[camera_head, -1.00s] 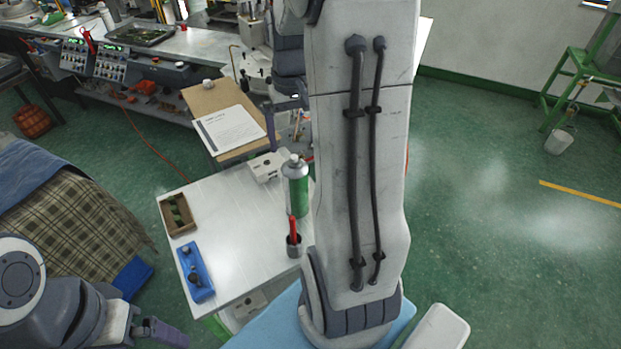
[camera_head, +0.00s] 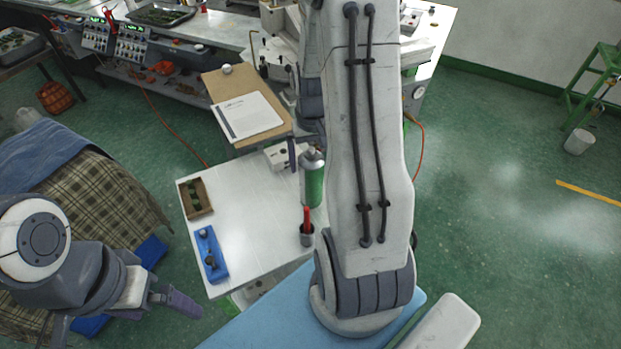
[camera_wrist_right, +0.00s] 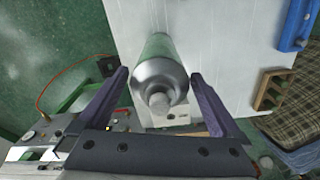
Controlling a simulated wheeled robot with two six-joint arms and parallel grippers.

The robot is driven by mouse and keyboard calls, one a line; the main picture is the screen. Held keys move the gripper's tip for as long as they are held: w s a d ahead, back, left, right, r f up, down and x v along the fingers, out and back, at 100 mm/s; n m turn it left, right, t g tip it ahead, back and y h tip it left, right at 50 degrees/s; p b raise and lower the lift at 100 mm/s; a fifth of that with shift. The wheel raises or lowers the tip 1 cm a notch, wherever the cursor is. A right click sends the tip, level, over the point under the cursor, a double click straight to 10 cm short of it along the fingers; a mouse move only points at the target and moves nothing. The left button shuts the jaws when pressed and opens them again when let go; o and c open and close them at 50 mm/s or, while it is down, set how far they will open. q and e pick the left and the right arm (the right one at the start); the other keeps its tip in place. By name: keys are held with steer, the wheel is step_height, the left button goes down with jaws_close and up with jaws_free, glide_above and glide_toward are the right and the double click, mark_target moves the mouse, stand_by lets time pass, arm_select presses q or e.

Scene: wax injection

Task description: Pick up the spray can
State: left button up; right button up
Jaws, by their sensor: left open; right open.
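The spray can (camera_head: 313,185), green with a silver top and a pale cap, stands upright on the white table near its right side. In the right wrist view the can (camera_wrist_right: 158,72) is seen from above its top, between the two fingers. My right gripper (camera_wrist_right: 158,88) is open, a finger on each side of the can with gaps showing. In the head view one purple finger (camera_head: 292,154) shows just left of the can's top; the rest of that gripper is hidden behind my arm. My left gripper (camera_head: 178,302) is at lower left, away from the table, and holds nothing visible.
A dark cup with a red-handled tool (camera_head: 307,234) stands close in front of the can. A white box (camera_head: 281,158) is behind it. A wooden tray (camera_head: 196,198) and blue holder (camera_head: 211,254) sit at the left of the white table (camera_head: 250,225), whose middle is clear.

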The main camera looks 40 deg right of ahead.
jaws_close()
steer(key=shift+r, duration=0.2)
